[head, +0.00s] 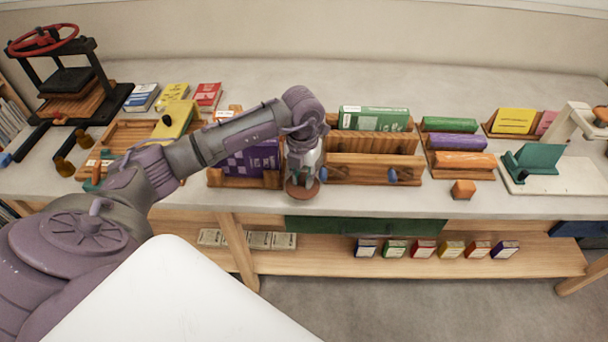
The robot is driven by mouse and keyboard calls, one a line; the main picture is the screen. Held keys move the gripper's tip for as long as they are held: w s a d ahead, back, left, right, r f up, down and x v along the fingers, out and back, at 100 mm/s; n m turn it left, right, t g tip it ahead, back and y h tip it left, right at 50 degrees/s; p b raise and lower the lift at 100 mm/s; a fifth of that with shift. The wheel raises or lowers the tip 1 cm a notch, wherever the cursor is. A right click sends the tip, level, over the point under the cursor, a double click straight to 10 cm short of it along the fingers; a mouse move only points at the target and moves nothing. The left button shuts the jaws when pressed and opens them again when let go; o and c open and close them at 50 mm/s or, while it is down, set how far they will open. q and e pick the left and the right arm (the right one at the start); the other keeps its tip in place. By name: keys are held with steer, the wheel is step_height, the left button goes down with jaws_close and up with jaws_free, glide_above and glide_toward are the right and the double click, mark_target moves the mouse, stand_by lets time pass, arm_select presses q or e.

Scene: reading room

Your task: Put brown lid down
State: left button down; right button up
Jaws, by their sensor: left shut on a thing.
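The brown lid (303,193) is a small round disc at the front edge of the worktop, in the middle of the head view. My left gripper (302,179) points down over it and is shut on it. Whether the lid touches the worktop or hangs just above it, I cannot tell. The gripper hides part of the lid's top. My right gripper is not in view.
The grey worktop (440,195) holds a wooden rack (345,170) with a green book (373,118) just right of my gripper. A purple box (252,162) stands close on the left. A red-wheeled press (65,80) is far left. Small boxes line the lower shelf (330,262).

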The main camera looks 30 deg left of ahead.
mark_target(303, 181)
arm_select(q)
steer(key=shift+w+a, duration=0.45)
steer(key=shift+w, duration=0.3)
step_height(303, 181, down, 3)
steer(key=shift+f+p, duration=0.2)
steer(key=shift+p, duration=0.45)
steer(key=shift+f, duration=0.1)
steer(key=shift+f, duration=0.15)
steer(key=c, duration=1.3)
jaws_free()
steer(key=shift+o, duration=0.2)
